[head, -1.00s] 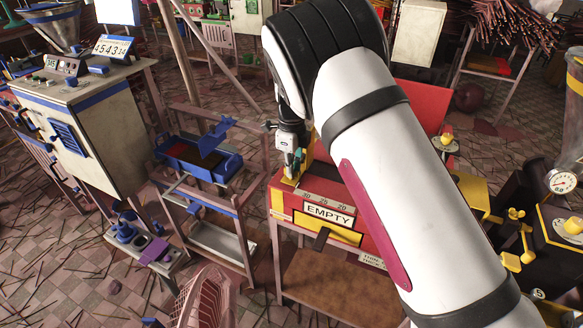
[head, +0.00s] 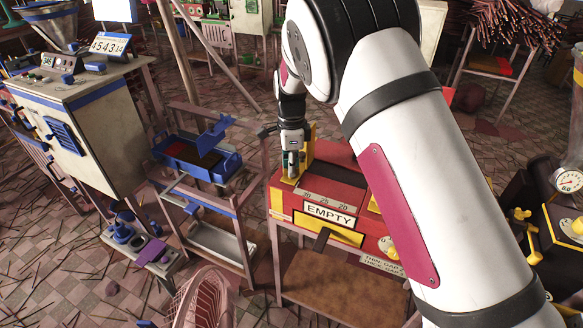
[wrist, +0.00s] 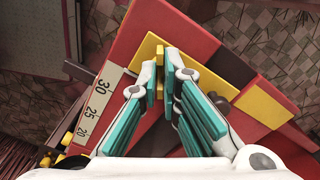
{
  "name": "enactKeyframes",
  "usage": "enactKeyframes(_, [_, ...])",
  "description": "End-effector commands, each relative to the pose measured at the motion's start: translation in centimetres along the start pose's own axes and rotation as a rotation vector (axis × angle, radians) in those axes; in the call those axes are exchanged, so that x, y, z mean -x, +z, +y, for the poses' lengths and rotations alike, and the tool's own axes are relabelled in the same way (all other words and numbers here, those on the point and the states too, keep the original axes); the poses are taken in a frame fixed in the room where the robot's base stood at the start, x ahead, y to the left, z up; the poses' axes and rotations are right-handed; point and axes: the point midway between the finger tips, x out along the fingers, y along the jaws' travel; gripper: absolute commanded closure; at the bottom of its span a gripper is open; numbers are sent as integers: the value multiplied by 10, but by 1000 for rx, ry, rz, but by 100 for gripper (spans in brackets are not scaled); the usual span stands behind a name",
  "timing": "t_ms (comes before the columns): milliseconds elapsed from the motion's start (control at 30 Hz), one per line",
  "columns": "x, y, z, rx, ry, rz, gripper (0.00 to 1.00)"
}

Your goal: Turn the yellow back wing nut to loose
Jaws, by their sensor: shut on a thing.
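The red press box (head: 350,205) with a sign reading EMPTY stands on a wooden stand in the middle of the head view. My gripper (head: 291,172) points down at the box's back left corner, beside a yellow upright part (head: 308,143). In the wrist view my gripper (wrist: 167,78) has its teal-padded fingers closed on a narrow yellow piece, the yellow back wing nut (wrist: 159,52). The fingers hide much of the nut, and its exact angle is hard to tell. A scale marked 30, 25, 20 (wrist: 98,105) lies left of the fingers.
A blue tray on a frame (head: 197,158) stands left of the box. A beige cabinet (head: 85,130) is farther left. Dark machinery with yellow knobs (head: 560,235) stands at the right. My arm covers the box's right side.

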Motion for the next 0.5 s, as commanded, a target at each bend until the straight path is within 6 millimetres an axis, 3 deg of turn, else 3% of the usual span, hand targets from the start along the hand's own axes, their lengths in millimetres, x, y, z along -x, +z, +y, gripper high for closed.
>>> enactKeyframes(500, [0, 0, -1, 490, -2, -2, 100])
